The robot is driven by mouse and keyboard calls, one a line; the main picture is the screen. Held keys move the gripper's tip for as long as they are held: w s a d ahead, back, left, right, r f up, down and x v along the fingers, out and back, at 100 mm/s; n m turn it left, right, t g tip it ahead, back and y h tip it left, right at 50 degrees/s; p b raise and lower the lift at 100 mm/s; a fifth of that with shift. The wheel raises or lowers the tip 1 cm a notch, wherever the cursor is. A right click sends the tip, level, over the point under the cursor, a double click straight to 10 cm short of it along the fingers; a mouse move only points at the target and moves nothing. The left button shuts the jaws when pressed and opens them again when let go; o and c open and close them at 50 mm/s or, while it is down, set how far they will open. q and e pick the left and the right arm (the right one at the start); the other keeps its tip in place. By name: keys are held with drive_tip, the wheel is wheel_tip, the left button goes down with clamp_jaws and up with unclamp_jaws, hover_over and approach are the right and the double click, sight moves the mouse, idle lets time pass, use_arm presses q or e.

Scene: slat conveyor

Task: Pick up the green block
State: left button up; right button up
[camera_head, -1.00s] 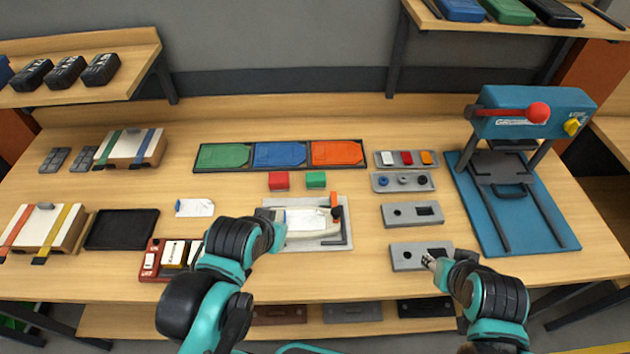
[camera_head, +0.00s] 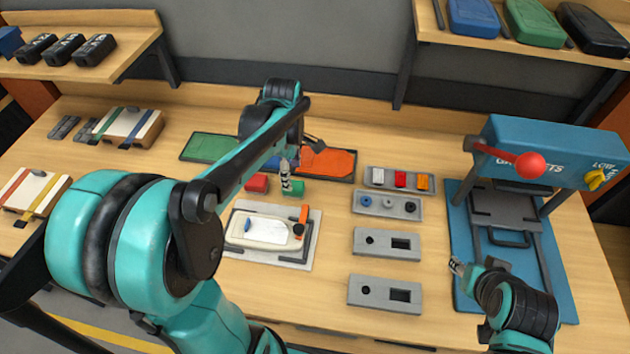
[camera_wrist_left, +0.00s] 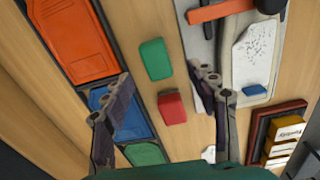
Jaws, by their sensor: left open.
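The green block (camera_head: 298,188) lies on the table next to the red block (camera_head: 256,183), in front of the coloured trays. In the left wrist view the green block (camera_wrist_left: 155,59) lies just beyond the fingertips, between their lines, and the red block (camera_wrist_left: 171,107) shows between the fingers. My left gripper (camera_head: 286,177) is at the green block in the head view and partly covers it; in the left wrist view its fingers (camera_wrist_left: 158,78) are spread with nothing held. My right gripper (camera_head: 456,266) is above the front right of the table, too small to judge.
Green, blue and orange trays (camera_head: 327,163) lie behind the blocks. A pale board with a fixture (camera_head: 238,262) lies in front. Grey plates (camera_head: 387,256) are to the right, beside a blue press (camera_head: 545,150). My left arm hides the left middle of the table.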

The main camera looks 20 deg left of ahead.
sight(293, 184)
use_arm(q)
drive_tip(key=shift+w+f+n, duration=0.25)
drive_tip(key=shift+w+n, duration=0.15)
drive_tip(key=shift+a+f, duration=0.1)
drive_tip(key=shift+f, duration=0.2)
drive_tip(key=shift+s+a+f+b, duration=0.1)
drive_tip(key=shift+f+b, duration=0.4)
drive_tip(key=shift+f, duration=0.45)
wheel_tip(293, 184, down, 6)
drive_tip(key=b, duration=0.2)
drive_tip(key=shift+r+b, duration=0.25)
drive_tip(key=shift+b, duration=0.05)
drive_tip(key=shift+r, duration=0.1)
drive_tip(key=shift+c, duration=0.3)
drive_tip(key=c, duration=1.2)
